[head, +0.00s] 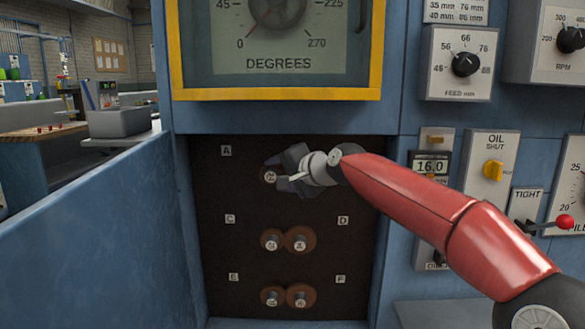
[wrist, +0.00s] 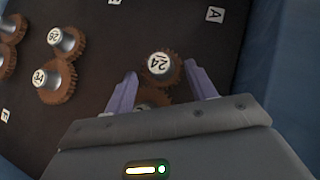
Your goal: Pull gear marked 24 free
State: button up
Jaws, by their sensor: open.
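The gear marked 24 (wrist: 162,68) is brown and toothed, with a pale hub cap, on a dark panel beside the letter A. In the head view the gear (head: 269,176) is partly covered by my gripper (head: 275,172). In the wrist view my gripper (wrist: 161,70) is open, with one purple finger on each side of this gear. I cannot tell whether the fingers touch it. A second brown gear (wrist: 151,97) sits right against it and is mostly hidden behind my gripper.
More gear pairs sit lower on the panel (head: 225,200), at C and D (head: 301,241) and at E and F (head: 300,295). A yellow-framed dial (head: 277,95) overhangs above. A blue wall (head: 85,230) stands at left. Knobs and a red-tipped lever (head: 563,222) are at right.

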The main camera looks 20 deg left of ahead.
jog(key=shift+x, duration=1.05)
jog(key=c, duration=1.1)
